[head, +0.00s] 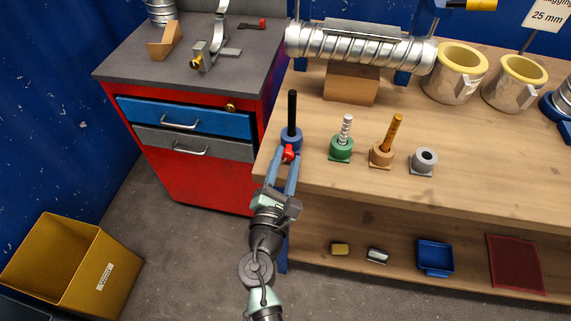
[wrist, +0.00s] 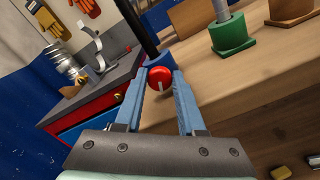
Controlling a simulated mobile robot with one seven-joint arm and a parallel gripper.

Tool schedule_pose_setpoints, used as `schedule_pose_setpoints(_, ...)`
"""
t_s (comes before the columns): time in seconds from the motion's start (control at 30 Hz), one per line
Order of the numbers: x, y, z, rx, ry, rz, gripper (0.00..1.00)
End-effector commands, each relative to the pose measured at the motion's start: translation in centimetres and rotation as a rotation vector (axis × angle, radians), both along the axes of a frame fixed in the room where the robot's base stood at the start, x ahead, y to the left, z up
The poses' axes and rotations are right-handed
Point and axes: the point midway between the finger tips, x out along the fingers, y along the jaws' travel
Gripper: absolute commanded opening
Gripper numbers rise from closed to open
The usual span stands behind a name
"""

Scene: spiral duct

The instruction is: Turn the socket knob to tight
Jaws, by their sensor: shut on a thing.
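The socket knob is a small red knob (head: 289,153) on the front of a blue socket (head: 291,136) at the left front of the workbench. A black rod (head: 292,108) stands upright in this socket. My gripper (head: 287,160) reaches in from the front and is shut on the red knob. In the wrist view the knob (wrist: 160,74) sits between the two blue fingertips (wrist: 160,82), with a pale pointer mark facing down. I cannot read any tight or loose marking on the socket.
To the right stand a green socket with a threaded rod (head: 341,148), a tan socket with a bronze rod (head: 381,155) and an empty grey socket (head: 423,161). A spiral duct (head: 360,45) lies behind. A red drawer cabinet (head: 205,185) stands left of the bench.

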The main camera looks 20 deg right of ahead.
Motion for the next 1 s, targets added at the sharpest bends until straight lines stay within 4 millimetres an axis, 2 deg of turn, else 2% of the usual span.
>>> schedule_pose_setpoints(0.3,-0.04,-0.01,-0.12,0.074,-0.049,0.001,0.00)
schedule_pose_setpoints(0.7,-0.05,0.00,-0.08,0.080,-0.053,0.000,0.00)
schedule_pose_setpoints(0.73,-0.05,-0.01,-0.09,0.080,-0.053,0.000,0.42)
schedule_pose_setpoints(0.87,-0.04,-0.01,-0.08,0.080,-0.052,0.000,0.66)
schedule_pose_setpoints(0.9,-0.05,-0.02,-0.09,0.080,-0.052,0.000,0.69)
schedule_pose_setpoints(1.0,-0.07,-0.06,-0.13,0.080,-0.051,-0.002,0.69)
